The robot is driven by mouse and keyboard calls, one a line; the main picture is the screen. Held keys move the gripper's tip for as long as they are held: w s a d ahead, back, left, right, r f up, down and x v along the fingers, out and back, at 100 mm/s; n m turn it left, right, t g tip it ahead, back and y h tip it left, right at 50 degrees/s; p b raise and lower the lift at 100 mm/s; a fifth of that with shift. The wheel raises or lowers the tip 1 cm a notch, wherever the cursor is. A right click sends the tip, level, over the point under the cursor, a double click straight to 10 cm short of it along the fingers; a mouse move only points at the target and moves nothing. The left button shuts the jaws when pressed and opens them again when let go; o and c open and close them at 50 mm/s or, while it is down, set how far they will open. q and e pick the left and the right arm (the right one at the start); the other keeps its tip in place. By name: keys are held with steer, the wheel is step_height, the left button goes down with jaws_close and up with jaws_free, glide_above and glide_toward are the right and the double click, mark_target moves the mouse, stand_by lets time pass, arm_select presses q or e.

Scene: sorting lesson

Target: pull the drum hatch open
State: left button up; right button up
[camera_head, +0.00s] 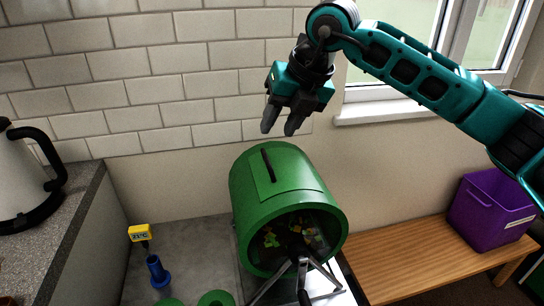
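The green drum (245,210) lies on its side on a stand, its open round end facing me. Small yellow, green and orange pieces show inside. The drum hatch (290,176) is a green panel on the drum's upper side and looks closed. Its black bar handle (268,165) stands on the panel. My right gripper (280,128) is above the drum, fingers pointing down. The two fingers are apart with nothing between them. It is clear of the handle. My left gripper is not in view.
A purple crate (487,212) sits on a wooden bench (405,262) at the right. A kettle (22,180) stands on a counter at the left. A tiled wall and window sill lie behind.

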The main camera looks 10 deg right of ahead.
mark_target(269, 163)
steer(key=shift+m+h, duration=0.3)
steer(key=shift+h, duration=0.1)
steer(key=x, duration=0.4)
steer(key=d+x, duration=0.1)
steer(key=x, duration=0.3)
steer(key=w+d+p+x, duration=0.1)
steer(key=x, duration=0.3)
jaws_close()
